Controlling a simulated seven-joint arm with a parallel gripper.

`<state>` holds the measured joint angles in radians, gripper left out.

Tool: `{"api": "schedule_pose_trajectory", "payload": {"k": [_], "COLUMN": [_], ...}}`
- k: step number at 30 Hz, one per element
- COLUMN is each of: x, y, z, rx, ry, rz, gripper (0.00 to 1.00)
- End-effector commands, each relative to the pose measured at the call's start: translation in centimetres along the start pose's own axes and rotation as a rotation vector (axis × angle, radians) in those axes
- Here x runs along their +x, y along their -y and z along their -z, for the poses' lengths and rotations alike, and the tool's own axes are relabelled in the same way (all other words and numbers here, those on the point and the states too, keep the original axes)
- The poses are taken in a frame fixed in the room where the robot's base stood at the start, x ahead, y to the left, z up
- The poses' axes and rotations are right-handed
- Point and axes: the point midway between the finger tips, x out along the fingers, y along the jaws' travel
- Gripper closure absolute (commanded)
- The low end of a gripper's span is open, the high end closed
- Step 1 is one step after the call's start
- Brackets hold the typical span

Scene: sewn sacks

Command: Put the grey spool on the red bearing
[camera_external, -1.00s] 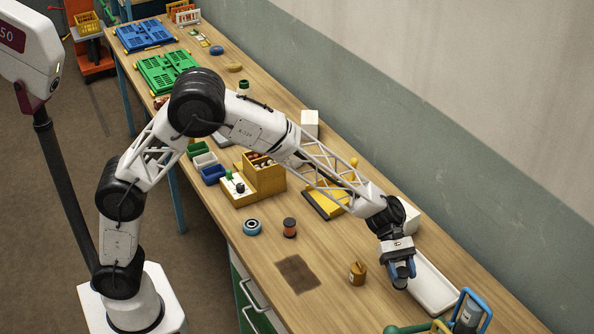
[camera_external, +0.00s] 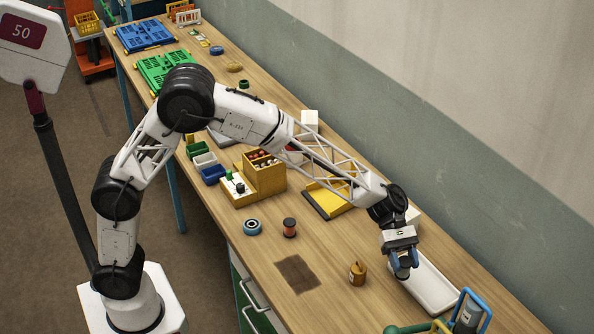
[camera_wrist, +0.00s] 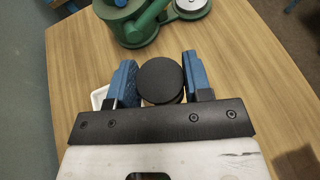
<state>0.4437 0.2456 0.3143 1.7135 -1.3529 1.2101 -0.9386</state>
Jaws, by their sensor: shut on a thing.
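My gripper (camera_wrist: 161,85) has its blue fingers on either side of a dark grey round-topped thing, which I take for the grey spool (camera_wrist: 160,80). Its flat disc end faces the wrist camera and hides its lower part. In the external view my gripper (camera_external: 402,274) points down beside the white tray's near edge, and the fingers mostly hide what they hold. A red bearing cannot be made out for certain; a small red patch (camera_external: 292,155) shows behind my arm, partly hidden.
A green fixture (camera_wrist: 140,22) is nearby. Bare wood lies around the dark patch (camera_external: 297,273).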

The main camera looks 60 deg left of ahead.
Motion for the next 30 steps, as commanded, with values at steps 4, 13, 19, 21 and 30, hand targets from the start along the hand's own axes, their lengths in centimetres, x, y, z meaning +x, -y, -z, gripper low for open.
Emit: {"api": "schedule_pose_trajectory", "payload": {"k": [4, 13, 19, 21, 30], "x": [-1.3, -5.0, -8.9, -10.6, -18.4], "y": [0.0, -0.3, -0.4, -0.4, 0.1], "z": [-3.1, -4.8, -3.3, -2.6, 0.4], "rx": [0.004, -0.012, -0.03, -0.038, -0.075], "ry": [0.0, 0.0, 0.0, -0.001, -0.001], "rz": [-0.002, -0.029, -0.073, -0.092, -0.182], "gripper": [0.77, 0.77, 0.77, 0.77, 0.77]}}
